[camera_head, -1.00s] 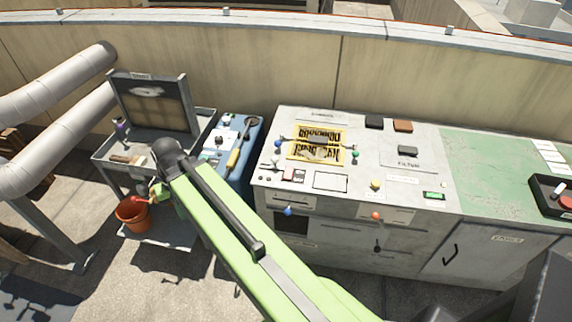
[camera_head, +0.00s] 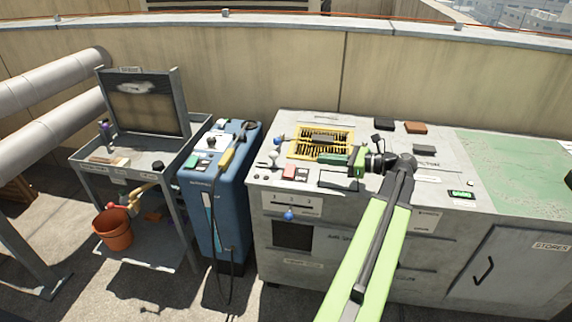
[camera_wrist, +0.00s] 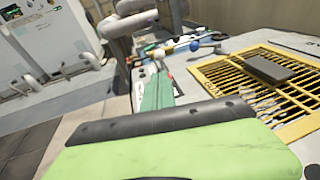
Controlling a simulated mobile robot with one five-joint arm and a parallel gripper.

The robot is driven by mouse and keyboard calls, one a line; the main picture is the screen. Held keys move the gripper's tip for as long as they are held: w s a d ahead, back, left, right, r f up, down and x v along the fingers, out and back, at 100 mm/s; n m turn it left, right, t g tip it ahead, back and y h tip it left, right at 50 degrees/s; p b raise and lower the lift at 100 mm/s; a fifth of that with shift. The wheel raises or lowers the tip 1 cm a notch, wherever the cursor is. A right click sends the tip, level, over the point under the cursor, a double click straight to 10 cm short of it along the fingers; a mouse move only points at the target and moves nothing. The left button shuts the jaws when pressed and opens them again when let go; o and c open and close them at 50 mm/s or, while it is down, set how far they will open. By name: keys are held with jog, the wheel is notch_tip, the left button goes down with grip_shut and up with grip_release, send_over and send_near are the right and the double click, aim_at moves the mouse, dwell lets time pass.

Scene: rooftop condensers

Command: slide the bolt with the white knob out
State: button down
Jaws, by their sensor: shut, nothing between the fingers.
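A pale, whitish knob (camera_head: 273,158) stands at the left end of the grey cabinet top, near its front edge. It looks like the white knob of the bolt, but the bolt itself is too small to make out. My gripper (camera_head: 324,160) is over the cabinet top, pointing left, to the right of the knob and apart from it. Its teal fingers are shut and empty. They also show in the wrist view (camera_wrist: 156,85), pointing away toward several small fittings. The cabinet front behind my arm is partly hidden.
A yellow grate (camera_head: 345,132) lies just behind my gripper. A blue knob (camera_head: 279,140) is behind the pale one, and another blue knob (camera_head: 289,216) is on the cabinet front. A blue machine (camera_head: 190,190) and a cart with an orange bucket (camera_head: 113,230) stand left.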

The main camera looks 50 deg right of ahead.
jog(key=b+x, duration=0.2)
jog(key=x, duration=1.2)
jog(key=shift+b, duration=0.35)
